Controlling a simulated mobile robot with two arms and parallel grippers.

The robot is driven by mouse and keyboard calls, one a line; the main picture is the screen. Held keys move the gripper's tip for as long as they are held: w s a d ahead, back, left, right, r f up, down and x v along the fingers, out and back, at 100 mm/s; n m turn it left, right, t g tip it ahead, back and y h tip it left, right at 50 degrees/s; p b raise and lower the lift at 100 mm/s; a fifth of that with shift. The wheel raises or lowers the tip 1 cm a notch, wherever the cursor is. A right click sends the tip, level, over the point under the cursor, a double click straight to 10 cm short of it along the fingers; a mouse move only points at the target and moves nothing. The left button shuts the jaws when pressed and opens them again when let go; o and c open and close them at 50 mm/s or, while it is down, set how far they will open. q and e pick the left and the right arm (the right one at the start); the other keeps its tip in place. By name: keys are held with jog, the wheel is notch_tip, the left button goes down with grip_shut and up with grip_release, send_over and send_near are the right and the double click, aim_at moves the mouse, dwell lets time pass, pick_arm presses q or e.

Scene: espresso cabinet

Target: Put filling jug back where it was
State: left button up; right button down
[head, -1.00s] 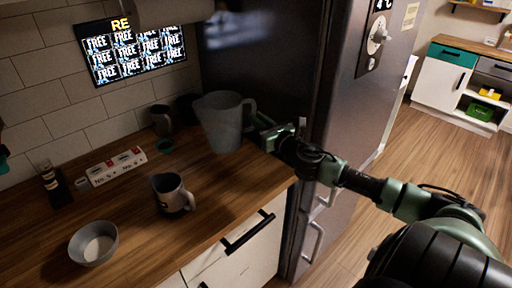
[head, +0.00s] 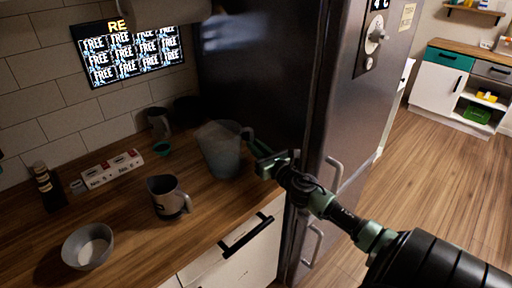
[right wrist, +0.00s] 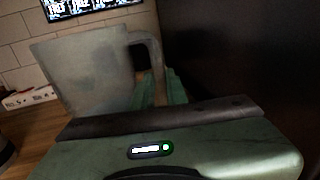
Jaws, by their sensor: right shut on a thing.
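The filling jug (head: 222,152) is a large, grey, translucent jug with a handle on its right side. It is upright at the back right of the wooden counter, beside the fridge. Its base is at or just above the counter; I cannot tell whether it touches. My right gripper (head: 264,158) is shut on the jug's handle from the right. In the right wrist view the jug (right wrist: 85,72) fills the left, with its handle between the green fingers (right wrist: 158,90). My left gripper is not in view.
A dark fridge (head: 265,75) stands close on the right. A grey pitcher (head: 166,198), a bowl (head: 72,258), a white power strip (head: 112,168), a small green cup (head: 162,149) and a dark mug (head: 158,122) are on the counter (head: 125,215). The counter in front of the jug is clear.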

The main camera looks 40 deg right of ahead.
jog(key=shift+f, duration=0.15)
jog(key=c, duration=1.4)
grip_release()
jog(key=shift+r, duration=0.25)
jog(key=shift+s+f, duration=0.2)
jog(key=shift+s, duration=0.1)
jog(key=s, duration=0.3)
jog(key=s+a+b, duration=0.1)
jog(key=s, duration=0.6)
jog(key=shift+s+a+b, duration=0.15)
jog(key=shift+a+b, duration=0.2)
jog(key=shift+a, duration=0.05)
jog(key=shift+s+r, duration=0.15)
jog(key=shift+s, duration=0.35)
